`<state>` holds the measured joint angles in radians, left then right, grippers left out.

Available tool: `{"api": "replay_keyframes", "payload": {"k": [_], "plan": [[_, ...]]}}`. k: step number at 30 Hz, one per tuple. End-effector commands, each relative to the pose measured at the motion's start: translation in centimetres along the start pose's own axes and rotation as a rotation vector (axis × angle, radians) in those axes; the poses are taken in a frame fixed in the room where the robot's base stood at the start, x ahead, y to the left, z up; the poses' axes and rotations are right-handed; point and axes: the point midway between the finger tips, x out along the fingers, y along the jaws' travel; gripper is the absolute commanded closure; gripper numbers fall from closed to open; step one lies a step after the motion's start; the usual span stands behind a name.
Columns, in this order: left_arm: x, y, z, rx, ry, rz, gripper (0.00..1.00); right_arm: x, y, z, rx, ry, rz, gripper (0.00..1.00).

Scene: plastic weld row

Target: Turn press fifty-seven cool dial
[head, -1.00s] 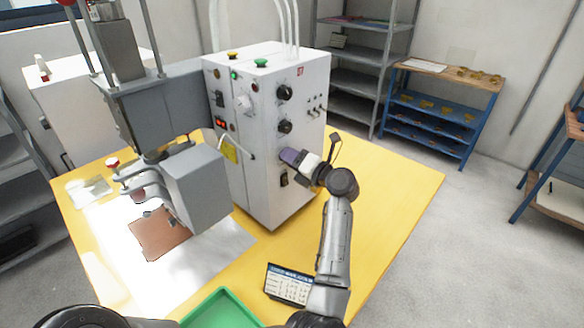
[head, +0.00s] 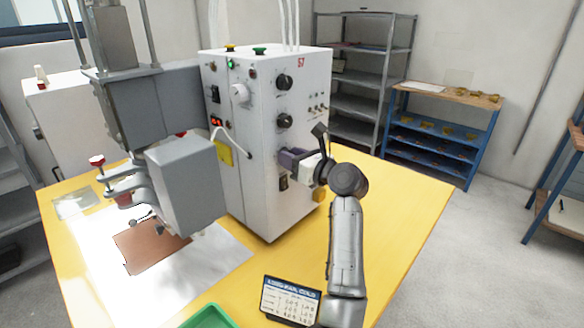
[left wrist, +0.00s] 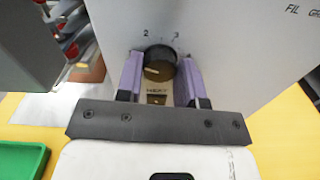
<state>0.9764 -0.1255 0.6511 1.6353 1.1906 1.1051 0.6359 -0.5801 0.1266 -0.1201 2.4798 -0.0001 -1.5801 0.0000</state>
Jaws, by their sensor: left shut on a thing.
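The press's white control cabinet (head: 265,150) stands on the yellow table and bears a red "57". Two black dials, an upper (head: 284,83) and a middle one (head: 284,121), show on its right face. My left gripper (head: 290,158) is at a lower spot on that face, hiding the dial there in the head view. In the left wrist view its purple fingers are shut on the sides of a black dial (left wrist: 159,62) with a pale pointer mark. The numbers 2 and 3 show above it. A label like "HEAT" sits below, above a small switch (left wrist: 157,99). My right gripper is out of view.
The grey press head (head: 182,185) stands left of the cabinet, over a brown sheet (head: 150,245). A printed card (head: 290,298) and a green tray (head: 208,317) are at the table's front. A blue shelf (head: 440,130) stands behind, right.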

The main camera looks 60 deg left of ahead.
Motion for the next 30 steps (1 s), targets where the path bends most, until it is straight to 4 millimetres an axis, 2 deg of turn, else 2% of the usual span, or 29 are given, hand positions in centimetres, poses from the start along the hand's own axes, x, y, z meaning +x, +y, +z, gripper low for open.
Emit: {"api": "replay_keyframes", "payload": {"k": [1, 9, 27, 28, 30], "plan": [[0.0, 0.0, -0.3, -0.027, 0.0, 0.001, 0.89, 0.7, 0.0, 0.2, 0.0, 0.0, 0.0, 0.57], [0.0, 0.0, -0.1, -0.126, 0.0, 0.0, 0.89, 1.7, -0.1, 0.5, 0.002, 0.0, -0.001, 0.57], [0.0, 0.0, 0.1, -0.159, 0.0, 0.0, 0.89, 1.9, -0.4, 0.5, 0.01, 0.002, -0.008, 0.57], [0.0, 0.0, 0.1, -0.159, 0.0, 0.0, 0.64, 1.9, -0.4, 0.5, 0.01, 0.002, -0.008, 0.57], [0.0, 0.0, 0.1, -0.159, 0.0, 0.0, 0.57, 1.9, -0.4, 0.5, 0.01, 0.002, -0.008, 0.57]]}}
